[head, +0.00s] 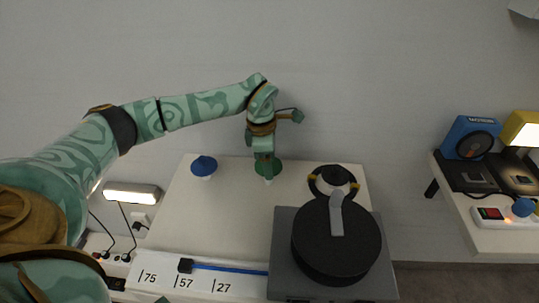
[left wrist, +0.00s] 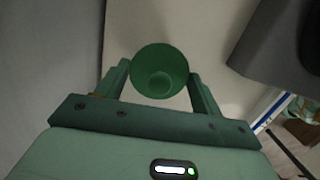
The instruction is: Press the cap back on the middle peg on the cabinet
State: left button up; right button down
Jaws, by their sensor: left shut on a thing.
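My left gripper (head: 267,160) comes down over the back middle of the white cabinet top (head: 225,220). It is shut on a green cap (head: 274,172), which is upright, wide at its lower rim. In the left wrist view the same cap (left wrist: 160,62) sits between the two fingers, with a smaller round part at its centre. A small pale tip, perhaps the middle peg (head: 268,181), shows just below the cap; I cannot tell whether they touch. A blue cap (head: 203,165) sits on the cabinet to the left. My right gripper is not in view.
A black round object with a grey strap (head: 336,240) rests on a dark grey slab (head: 284,250) at the cabinet's right. A black ring-shaped thing (head: 320,182) stands behind it. A blue bar (head: 230,268) lies along the front edge. The cabinet's left middle is clear.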

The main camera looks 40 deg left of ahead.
pick_arm(q)
jog(key=shift+f, duration=0.9)
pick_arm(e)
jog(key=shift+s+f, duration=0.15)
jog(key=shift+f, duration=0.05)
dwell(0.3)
pick_arm(q)
jog(key=o, duration=1.4)
jog(key=shift+r, duration=0.15)
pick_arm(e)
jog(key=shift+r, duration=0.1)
pick_arm(q)
jog(key=shift+r+p, duration=2.6)
jog(key=shift+r, duration=0.85)
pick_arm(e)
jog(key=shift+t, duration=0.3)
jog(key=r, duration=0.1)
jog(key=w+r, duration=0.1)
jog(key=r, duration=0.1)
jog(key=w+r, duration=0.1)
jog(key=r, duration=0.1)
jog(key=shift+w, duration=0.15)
pick_arm(q)
jog(key=shift+f, duration=0.1)
grip_shut()
